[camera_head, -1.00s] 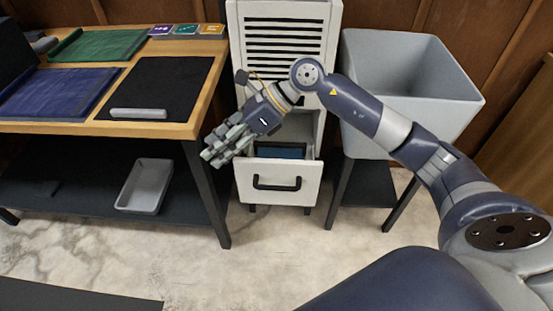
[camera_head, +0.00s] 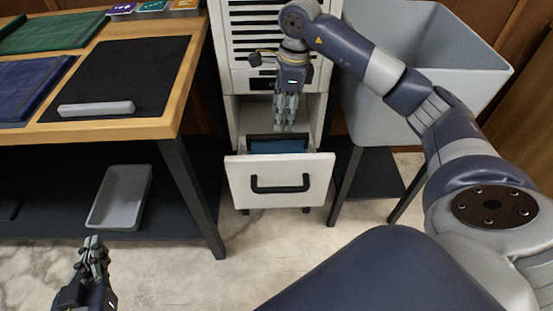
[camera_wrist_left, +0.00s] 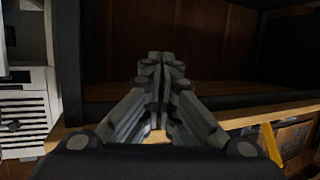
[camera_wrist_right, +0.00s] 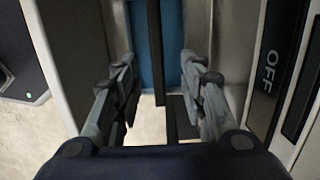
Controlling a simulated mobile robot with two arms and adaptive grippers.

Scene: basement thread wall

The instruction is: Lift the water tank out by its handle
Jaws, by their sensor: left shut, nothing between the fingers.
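The water tank (camera_head: 281,146) is blue and sits in the pulled-out drawer (camera_head: 277,185) of the white louvred unit. A dark bar, apparently its handle (camera_wrist_right: 156,52), shows upright between the fingers in the right wrist view. My right gripper (camera_head: 285,126) points down over the drawer opening, above the tank. Its fingers (camera_wrist_right: 160,100) are apart with nothing clasped. The gripper partly hides the unit's opening and the tank's back. My left gripper (camera_head: 92,242) is low at the lower left, far from the tank, with its fingers closed and empty (camera_wrist_left: 163,85).
The white unit (camera_head: 240,110) has walls close around the drawer space. A wooden table (camera_head: 150,125) stands left, with a grey tray (camera_head: 120,197) on its lower shelf. A large grey bin (camera_head: 440,45) on a black stand is close right. The floor (camera_head: 270,245) in front is clear.

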